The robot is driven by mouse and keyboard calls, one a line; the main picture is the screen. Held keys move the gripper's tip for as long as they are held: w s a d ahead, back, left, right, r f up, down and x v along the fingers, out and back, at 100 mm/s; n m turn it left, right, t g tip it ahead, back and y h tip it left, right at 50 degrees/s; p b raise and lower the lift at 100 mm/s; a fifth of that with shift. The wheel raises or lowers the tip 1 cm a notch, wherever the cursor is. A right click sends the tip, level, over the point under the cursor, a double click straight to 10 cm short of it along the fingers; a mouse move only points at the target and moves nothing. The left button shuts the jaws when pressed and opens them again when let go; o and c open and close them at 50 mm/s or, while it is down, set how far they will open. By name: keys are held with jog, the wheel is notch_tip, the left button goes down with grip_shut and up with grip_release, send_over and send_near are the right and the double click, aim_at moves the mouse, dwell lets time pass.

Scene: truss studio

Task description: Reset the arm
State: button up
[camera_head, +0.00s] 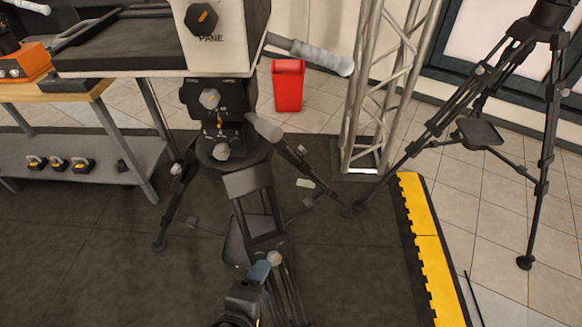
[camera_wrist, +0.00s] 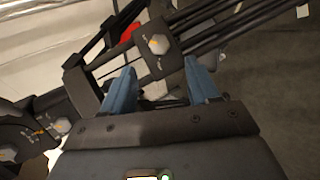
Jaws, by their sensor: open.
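My gripper (camera_head: 262,271) is low in the middle of the head view, with blue fingertips in front of the lower part of a black tripod (camera_head: 247,183). In the wrist view my gripper (camera_wrist: 160,88) has its two blue fingers apart, with nothing held between them. Black tripod parts with a pale knob (camera_wrist: 158,44) lie just beyond the fingers. I cannot tell whether the fingers touch the tripod.
A camera head with a grey handle (camera_head: 310,54) tops the tripod. A workbench (camera_head: 60,92) stands left, a truss column (camera_head: 370,110) and red bin (camera_head: 288,86) behind. Another tripod (camera_head: 480,90) stands right. Yellow edging (camera_head: 430,250) borders the dark mat; the mat's front left is clear.

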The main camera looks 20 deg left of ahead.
jog(key=s+d+f+m+y, duration=0.1)
jog(key=s+d+m, duration=0.35)
jog(key=d, duration=0.45)
jog(key=s+d+f+m+y, duration=0.1)
jog(key=s+d+m, duration=0.4)
jog(key=d, duration=0.5)
jog(key=s+d+r+m+t+h, duration=0.1)
jog(key=s+d+r+m+t, duration=0.1)
jog(key=s+d+r+m, duration=0.3)
jog(key=s+d+r+m+t+h, duration=0.1)
jog(key=s+d+r+m, duration=0.4)
jog(key=d+r, duration=0.5)
notch_tip(320, 180, up, 3)
jog(key=shift+s+d+r+t+h, duration=0.15)
jog(key=shift+s+d+t+h, duration=0.35)
jog(key=shift+s, duration=0.6)
jog(key=shift+a, duration=0.25)
